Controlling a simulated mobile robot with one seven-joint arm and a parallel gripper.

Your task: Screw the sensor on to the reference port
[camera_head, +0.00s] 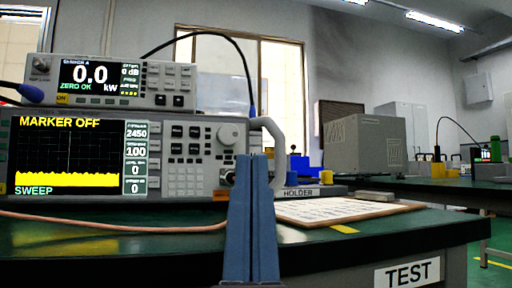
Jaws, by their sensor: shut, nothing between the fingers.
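My gripper (254,160) stands upright in the middle foreground, its two blue fingers pressed together with nothing between them. A power meter (125,97) reading 0.0 kW sits on top of a larger analyzer (188,150). A round metal port (40,65) is on the meter's left face; its label is too small to read surely. A blue cable end (30,93) is just below that port, at the left. Another blue cable end (252,111) hangs from a black cable beside the analyzer's pale handle. I cannot tell which blue end is the sensor. My gripper is well right of the port.
A box marked HOLDER (300,192) stands behind my gripper, with a yellow cap (326,177) and blue items near it. A paper board (345,210) lies on the green bench (390,236). An orange cable (110,221) crosses the bench front. A grey box (367,145) stands behind.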

